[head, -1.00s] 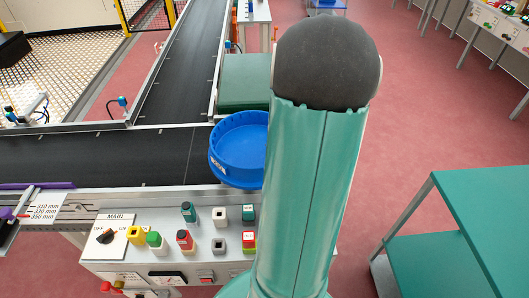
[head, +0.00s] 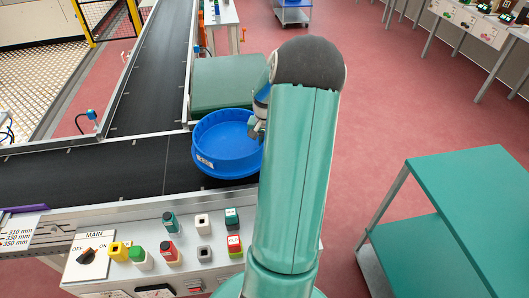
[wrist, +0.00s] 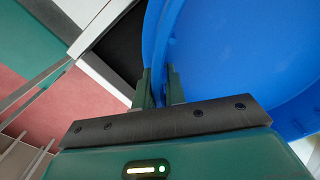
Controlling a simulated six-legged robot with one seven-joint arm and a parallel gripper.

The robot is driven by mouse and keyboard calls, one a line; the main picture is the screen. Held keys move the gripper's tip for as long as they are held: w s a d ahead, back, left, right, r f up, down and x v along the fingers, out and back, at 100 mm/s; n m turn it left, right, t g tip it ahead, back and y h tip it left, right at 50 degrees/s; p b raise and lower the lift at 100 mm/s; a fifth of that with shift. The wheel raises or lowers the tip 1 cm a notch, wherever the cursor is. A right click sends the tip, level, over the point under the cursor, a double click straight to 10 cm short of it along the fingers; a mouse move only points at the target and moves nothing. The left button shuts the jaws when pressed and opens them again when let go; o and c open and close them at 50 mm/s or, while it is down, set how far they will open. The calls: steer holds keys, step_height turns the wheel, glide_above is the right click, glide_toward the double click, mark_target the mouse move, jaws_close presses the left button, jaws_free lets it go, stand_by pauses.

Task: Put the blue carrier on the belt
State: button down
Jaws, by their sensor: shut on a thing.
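The blue carrier (head: 228,145) is a round, shallow tub with a small white label on its near left side. In the head view it is over the right end of the black belt (head: 90,172). I cannot tell whether its base touches the belt or hovers just above it. My gripper (head: 258,127) is at the carrier's right rim, partly hidden behind my arm. In the wrist view my gripper (wrist: 159,88) is shut on the carrier's wall (wrist: 157,45), one finger on each side. The carrier's far right part is hidden by my arm.
A control panel (head: 190,228) with coloured buttons and a MAIN switch stands in front of the belt. A second belt (head: 160,70) runs away at the back. A green block (head: 225,82) sits behind the carrier. A green shelf table (head: 470,200) stands at the right.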

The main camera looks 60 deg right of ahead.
steer(key=d+f, duration=0.1)
steer(key=w+d+f, duration=0.1)
steer(key=f, duration=0.1)
steer(key=w+d+f, duration=0.1)
steer(key=shift+w+d+f, duration=0.1)
steer(key=shift+d+f, duration=0.05)
steer(key=shift+f, duration=0.2)
steer(key=shift+w+f, duration=0.1)
steer(key=shift+f, duration=1.65)
steer(key=c, duration=1.5)
jaws_free()
steer(key=shift+o, duration=0.2)
